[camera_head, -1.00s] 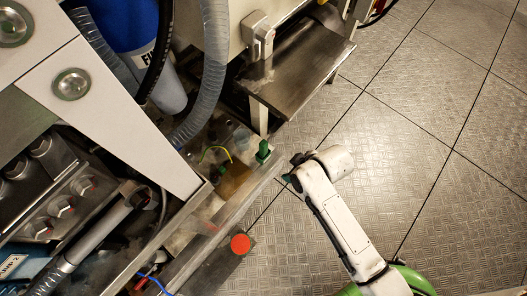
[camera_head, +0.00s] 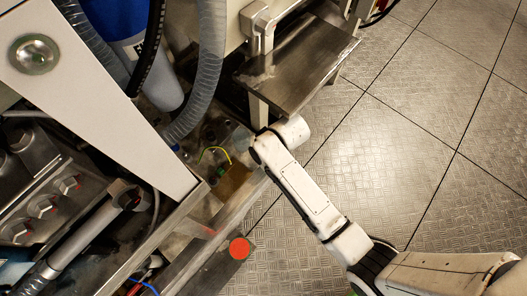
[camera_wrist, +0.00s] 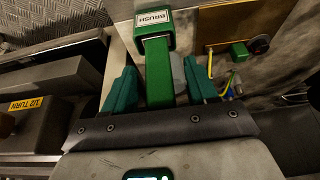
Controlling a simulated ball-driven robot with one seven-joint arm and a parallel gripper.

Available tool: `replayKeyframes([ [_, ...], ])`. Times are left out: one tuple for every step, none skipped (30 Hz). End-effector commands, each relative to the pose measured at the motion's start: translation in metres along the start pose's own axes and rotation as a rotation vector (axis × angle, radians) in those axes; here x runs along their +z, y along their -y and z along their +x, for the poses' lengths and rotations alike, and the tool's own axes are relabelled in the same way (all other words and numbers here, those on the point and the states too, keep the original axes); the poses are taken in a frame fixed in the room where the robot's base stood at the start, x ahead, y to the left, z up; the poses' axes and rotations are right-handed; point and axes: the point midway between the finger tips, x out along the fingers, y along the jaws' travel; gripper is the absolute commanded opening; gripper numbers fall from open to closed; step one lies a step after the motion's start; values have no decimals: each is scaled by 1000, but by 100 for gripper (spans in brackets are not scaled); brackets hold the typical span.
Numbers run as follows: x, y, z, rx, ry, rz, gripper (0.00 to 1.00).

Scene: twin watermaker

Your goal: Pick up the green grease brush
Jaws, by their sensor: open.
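The green grease brush (camera_wrist: 158,72) shows in the wrist view, with a white BRUSH label on its green top block at the upper middle. My gripper (camera_wrist: 159,66) has two teal fingers, which are open on either side of the brush's green stem. A gap shows between each finger and the stem, and how near they are in depth is unclear. In the head view my white arm reaches to the frame's edge, and the brush and my fingers are hidden behind it.
A metal shelf (camera_head: 298,62) stands just above my wrist in the head view. A red round knob (camera_head: 239,248) sits lower on the frame. A yellow-green wire (camera_head: 216,150) lies left of my wrist. A box labelled 1/2 TURN (camera_wrist: 40,125) is at the wrist view's left.

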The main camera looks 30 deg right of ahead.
Motion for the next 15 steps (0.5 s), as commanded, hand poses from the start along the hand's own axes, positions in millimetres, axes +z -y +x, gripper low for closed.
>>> replayKeyframes([
  [3,0,11,-1,4,1,57],
  [3,0,13,-1,3,1,57],
  [3,0,16,-1,3,1,57],
  [3,0,18,-1,3,1,57],
  [2,0,19,-1,2,1,57],
  [2,0,19,-1,2,1,57],
  [2,0,20,-1,2,1,57],
  [2,0,20,-1,2,1,57],
  [2,0,19,-1,2,1,57],
  [2,0,19,-1,2,1,57],
  [2,0,19,-1,2,1,57],
  [2,0,19,-1,2,1,57],
  [2,0,19,-1,2,1,56],
  [2,0,19,-1,2,1,54],
  [2,0,19,-1,2,1,50],
])
